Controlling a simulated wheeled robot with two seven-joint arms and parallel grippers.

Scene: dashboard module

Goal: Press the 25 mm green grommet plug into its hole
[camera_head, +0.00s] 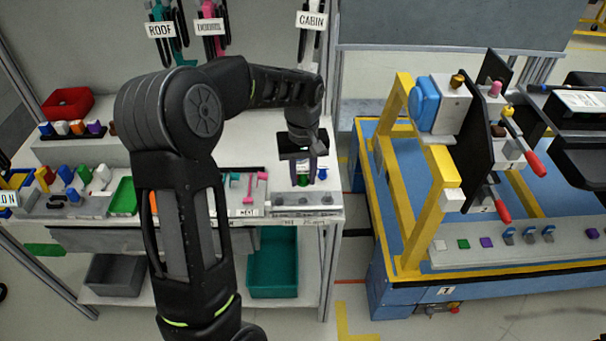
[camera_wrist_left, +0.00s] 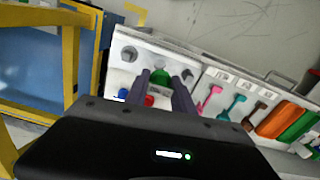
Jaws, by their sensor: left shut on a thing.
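My left gripper (camera_head: 304,178) points down over a light grey holder (camera_head: 290,207) at the right front of the white bench. Its fingers are shut on a green plug (camera_head: 303,181). In the left wrist view, the green plug (camera_wrist_left: 160,75) sits between the two fingertips (camera_wrist_left: 160,84) above the pale holder (camera_wrist_left: 118,75). I cannot tell whether the plug still touches the holder. The module's black panel (camera_head: 487,135) stands upright in a yellow frame (camera_head: 441,185) on the right. I cannot make out the plug's hole. My right gripper is not in view.
Blue (camera_wrist_left: 122,93) and red (camera_wrist_left: 149,101) pieces lie close to the fingers. Coloured tools (camera_head: 256,188) lie left of the holder on the bench. A gap of floor separates the bench from the blue cart (camera_head: 400,285). Red-handled clamps (camera_head: 536,163) stick out from the module.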

